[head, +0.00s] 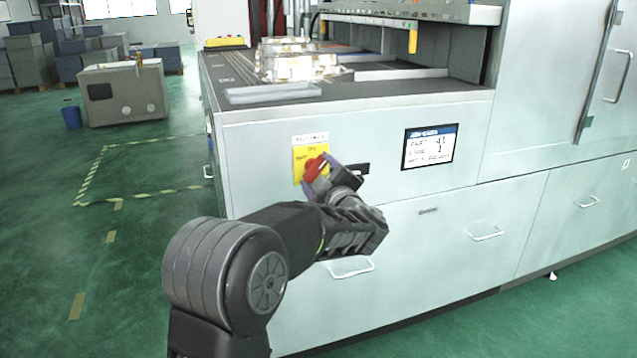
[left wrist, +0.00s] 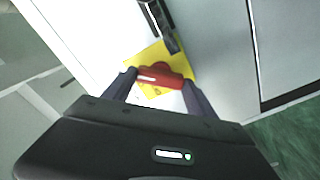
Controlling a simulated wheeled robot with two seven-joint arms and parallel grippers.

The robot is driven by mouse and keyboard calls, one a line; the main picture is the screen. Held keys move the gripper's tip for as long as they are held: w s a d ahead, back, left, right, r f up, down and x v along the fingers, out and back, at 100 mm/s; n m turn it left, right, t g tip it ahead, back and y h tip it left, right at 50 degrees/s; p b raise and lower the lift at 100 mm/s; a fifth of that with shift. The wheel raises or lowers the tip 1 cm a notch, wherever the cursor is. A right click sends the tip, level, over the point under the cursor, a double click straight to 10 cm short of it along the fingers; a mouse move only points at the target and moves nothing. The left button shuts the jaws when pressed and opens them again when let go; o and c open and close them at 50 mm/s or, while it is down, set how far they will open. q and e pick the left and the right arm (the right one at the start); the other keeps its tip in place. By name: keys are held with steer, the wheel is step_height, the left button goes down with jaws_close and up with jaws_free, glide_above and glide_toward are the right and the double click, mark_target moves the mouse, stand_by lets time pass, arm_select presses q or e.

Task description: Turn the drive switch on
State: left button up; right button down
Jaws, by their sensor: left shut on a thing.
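The drive switch (head: 313,168) is a red rotary handle on a yellow plate (head: 299,163), on the front of the pale machine cabinet. My left gripper (head: 325,178) is at the switch and shut on its red handle. In the left wrist view the red handle (left wrist: 161,76) sits between the two dark fingers of my left gripper (left wrist: 160,88), with the yellow plate (left wrist: 150,56) behind it. The handle appears to lie across the plate in that view; its marked position cannot be read. My right gripper is not in view.
A screen (head: 430,146) is on the cabinet front (head: 390,118), right of the switch. Drawers with handles (head: 488,234) lie below. Metal castings (head: 295,62) stand on the machine's top. Green floor is open at left, with a blue bin (head: 71,116) farther back.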

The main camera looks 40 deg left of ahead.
arm_select(q)
steer(key=shift+f+n+b, duration=0.25)
steer(key=shift+n+b, duration=0.5)
steer(key=shift+n, duration=0.25)
steer(key=n+b, duration=0.3)
steer(key=shift+r+n+b, duration=0.1)
steer(key=shift+n+b, duration=1.05)
steer(key=shift+n, duration=0.45)
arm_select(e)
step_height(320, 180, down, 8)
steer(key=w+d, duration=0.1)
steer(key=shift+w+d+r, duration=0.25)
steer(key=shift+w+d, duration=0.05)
arm_select(q)
steer(key=o, duration=1.4)
steer(key=shift+c, duration=0.2)
steer(key=shift+d+r, duration=0.1)
steer(key=v, duration=0.7)
steer(key=shift+s+d+p, duration=0.25)
steer(key=shift+d+p, duration=0.05)
steer(key=shift+p, duration=0.15)
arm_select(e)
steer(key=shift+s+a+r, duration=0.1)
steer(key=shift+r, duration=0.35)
